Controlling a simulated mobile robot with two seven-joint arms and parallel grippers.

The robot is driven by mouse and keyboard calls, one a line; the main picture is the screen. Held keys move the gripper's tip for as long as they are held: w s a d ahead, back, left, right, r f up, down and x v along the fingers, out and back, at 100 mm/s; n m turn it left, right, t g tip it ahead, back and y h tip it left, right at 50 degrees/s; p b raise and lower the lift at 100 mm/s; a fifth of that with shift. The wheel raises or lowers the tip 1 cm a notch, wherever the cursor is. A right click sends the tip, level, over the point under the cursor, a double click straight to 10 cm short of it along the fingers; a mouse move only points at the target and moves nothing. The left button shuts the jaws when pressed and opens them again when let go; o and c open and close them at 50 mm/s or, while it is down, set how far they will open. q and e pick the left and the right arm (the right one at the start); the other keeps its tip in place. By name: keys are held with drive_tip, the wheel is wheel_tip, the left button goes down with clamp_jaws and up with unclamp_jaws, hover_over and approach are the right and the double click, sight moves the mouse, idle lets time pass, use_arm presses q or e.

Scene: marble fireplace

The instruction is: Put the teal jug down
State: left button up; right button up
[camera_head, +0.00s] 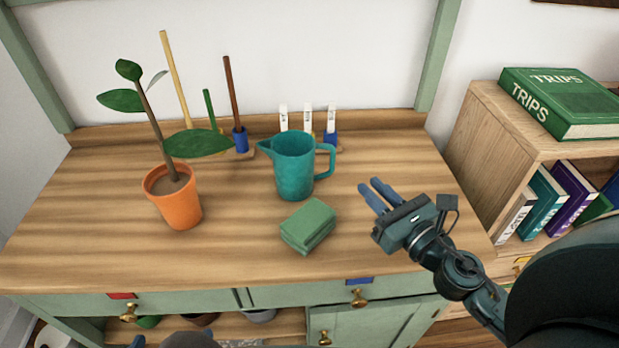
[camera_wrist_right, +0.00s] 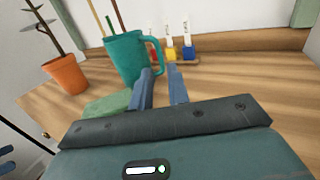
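The teal jug (camera_head: 294,168) stands upright on the wooden tabletop (camera_head: 90,220), spout to the left and handle to the right. It also shows in the right wrist view (camera_wrist_right: 124,58), just beyond my fingers. My right gripper (camera_head: 375,196) is to the right of the jug and apart from its handle. Its two blue fingers (camera_wrist_right: 160,88) have a gap between them with nothing held. Only small dark parts of what may be my left gripper show at the bottom edge of the head view, too cut off to read.
A green block (camera_head: 308,225) lies in front of the jug. A potted plant (camera_head: 173,200) stands left, its leaf reaching towards the jug. Several upright tools and white-topped tubes (camera_head: 307,118) stand behind. A bookshelf (camera_head: 490,130) is at the right. The tabletop's front left is clear.

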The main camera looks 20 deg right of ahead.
sight(334, 157)
drive_tip(key=shift+d+n+g+y, duration=0.4)
drive_tip(key=shift+n+y, duration=0.2)
drive_tip(key=shift+y, duration=0.2)
drive_tip(key=shift+w+a+r, duration=0.15)
drive_tip(key=shift+w, duration=0.2)
drive_tip(key=p+x, duration=0.2)
drive_tip(key=x, duration=0.4)
drive_tip(key=shift+w+p, duration=0.1)
drive_tip(key=shift+p, duration=0.3)
drive_tip(key=shift+f+p+x, duration=0.15)
drive_tip(key=shift+p+x, duration=0.15)
drive_tip(key=shift+x, duration=1.25)
drive_tip(key=shift+f+p+x, duration=0.15)
drive_tip(key=shift+p+x, duration=0.1)
drive_tip(key=shift+x, duration=1.25)
clamp_jaws()
drive_tip(key=shift+r, duration=0.1)
